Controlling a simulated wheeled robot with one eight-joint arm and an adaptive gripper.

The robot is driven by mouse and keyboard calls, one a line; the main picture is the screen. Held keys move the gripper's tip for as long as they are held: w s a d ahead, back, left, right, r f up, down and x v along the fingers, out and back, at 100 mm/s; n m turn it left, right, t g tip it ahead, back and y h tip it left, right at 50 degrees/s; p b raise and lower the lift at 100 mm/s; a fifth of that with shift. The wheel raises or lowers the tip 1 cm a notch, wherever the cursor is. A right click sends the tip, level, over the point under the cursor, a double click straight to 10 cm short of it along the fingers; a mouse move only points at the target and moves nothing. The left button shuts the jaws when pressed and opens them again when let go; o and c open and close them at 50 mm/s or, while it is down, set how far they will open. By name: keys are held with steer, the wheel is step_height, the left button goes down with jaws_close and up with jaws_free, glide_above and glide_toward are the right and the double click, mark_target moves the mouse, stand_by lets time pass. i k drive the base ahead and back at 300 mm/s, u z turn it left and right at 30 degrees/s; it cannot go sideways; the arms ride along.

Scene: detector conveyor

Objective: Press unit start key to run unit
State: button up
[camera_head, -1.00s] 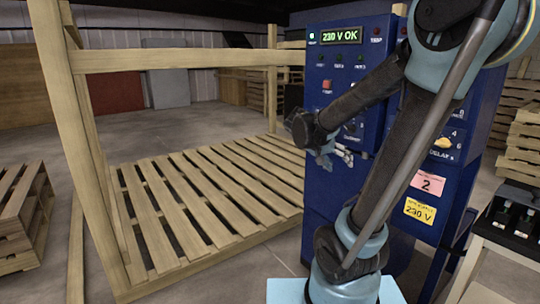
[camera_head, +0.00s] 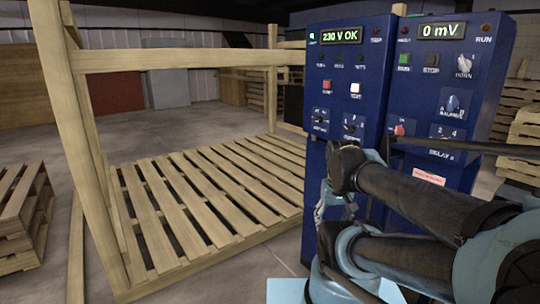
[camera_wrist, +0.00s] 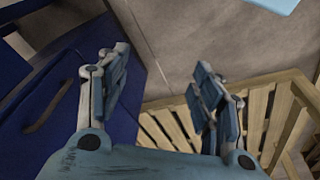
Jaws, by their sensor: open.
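The blue control cabinet stands right of centre in the head view, with a left panel (camera_head: 340,110) and a right panel (camera_head: 433,85). The left display (camera_head: 340,37) reads "230 V OK"; the right display (camera_head: 441,31) reads "0 mV". A green key (camera_head: 404,59) and a dark key (camera_head: 432,60) sit below the right display; their small labels are hard to read. My gripper (camera_head: 335,200) is low in front of the cabinet's lower left part, below the panels and apart from the keys. In the wrist view my gripper (camera_wrist: 162,92) is open and empty, pointing down toward the floor.
The left panel has a red key (camera_head: 327,86), a white key (camera_head: 355,88) and knobs. The right panel has several knobs and a red control (camera_head: 398,130). A wooden pallet (camera_head: 200,200) with an upright frame (camera_head: 75,140) stands left of the cabinet.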

mark_target(403, 58)
steer(key=u, duration=0.05)
steer(key=k, duration=0.5)
steer(key=u, duration=0.95)
steer(key=i, duration=1.7)
steer(key=z, duration=2.8)
